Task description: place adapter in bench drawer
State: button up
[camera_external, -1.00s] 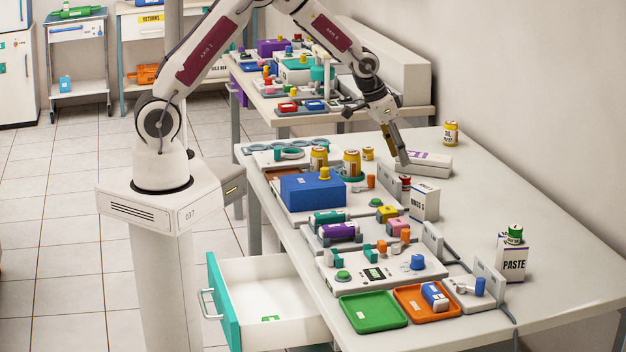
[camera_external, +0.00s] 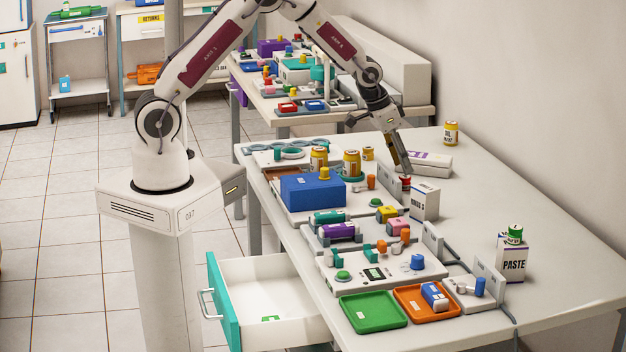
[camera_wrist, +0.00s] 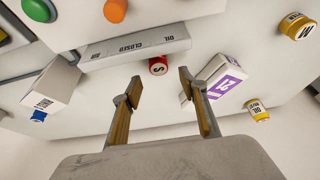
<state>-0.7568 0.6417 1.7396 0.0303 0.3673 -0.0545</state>
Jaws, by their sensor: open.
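A small red-topped piece (camera_external: 406,182) stands at the back of the bench beside a white box; it may be the adapter, but I cannot tell for sure. In the wrist view this red piece (camera_wrist: 158,66), with a letter on its top, lies just beyond and between the fingertips. My gripper (camera_external: 405,168) is open and empty, pointing down just above the red piece; its spread fingers also show in the wrist view (camera_wrist: 159,82). The bench drawer (camera_external: 224,305) is pulled open at the lower left, with a teal front and a small green mark inside.
A white box with a purple label (camera_external: 431,158) lies close to my fingers, also near the right finger in the wrist view (camera_wrist: 220,80). A white upright box (camera_external: 425,203) and a grey upright plate (camera_external: 391,181) stand close by. The right side of the bench is mostly clear.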

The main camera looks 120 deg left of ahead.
aim_at(405, 177)
jog(key=shift+d+x, duration=0.15)
jog(key=shift+x, duration=0.65)
jog(key=shift+d+x, duration=0.15)
jog(key=shift+x, duration=1.7)
jog(key=shift+s, duration=0.15)
grip_shut()
